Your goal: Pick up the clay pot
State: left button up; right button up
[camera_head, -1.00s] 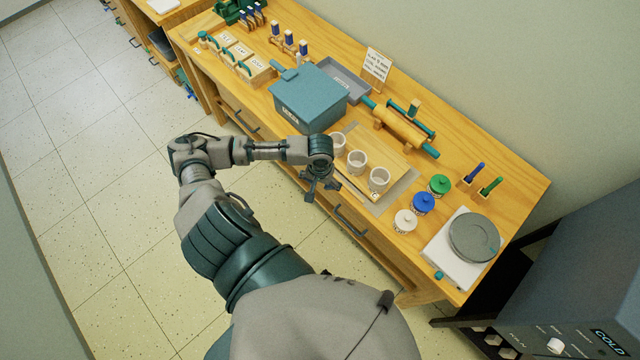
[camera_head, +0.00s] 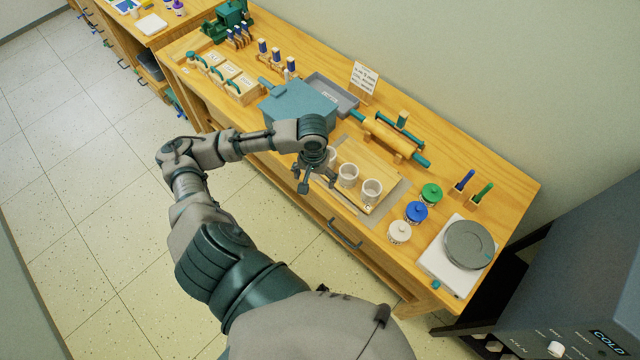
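Three small pale, open-topped clay pots stand in a row on a wooden board (camera_head: 370,158) on the workbench. The left pot (camera_head: 332,158) is partly hidden by my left gripper. The middle pot (camera_head: 348,176) and the right pot (camera_head: 371,191) are in full view. My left gripper (camera_head: 316,184) points down with its fingers spread, empty, close to the left pot at the bench's front edge. I cannot tell whether it touches that pot. My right gripper is not in view.
A teal lidded box (camera_head: 292,104) stands just behind my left wrist. A rolling pin (camera_head: 390,137) lies behind the board. Green (camera_head: 431,194), blue (camera_head: 416,212) and white (camera_head: 399,232) lidded jars and a grey turntable (camera_head: 467,245) stand to the right.

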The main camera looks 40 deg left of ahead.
pick_arm(q)
send_over(347, 168)
jog(key=s+d, duration=0.1)
jog(key=s, duration=0.2)
jog(key=shift+m, duration=0.5)
jog(key=f, duration=1.1)
jog(key=shift+w+d+f, duration=0.1)
jog(key=shift+w+f, duration=0.05)
jog(key=shift+w, duration=0.1)
jog(key=shift+w+d+f+p, duration=0.15)
jog(key=shift+d+f, duration=0.1)
jog(key=shift+f, duration=1.25)
jog(key=shift+d+f+p, duration=0.15)
jog(key=shift+d+f, duration=0.05)
jog(key=shift+f, duration=1.25)
jog(key=c, duration=1.4)
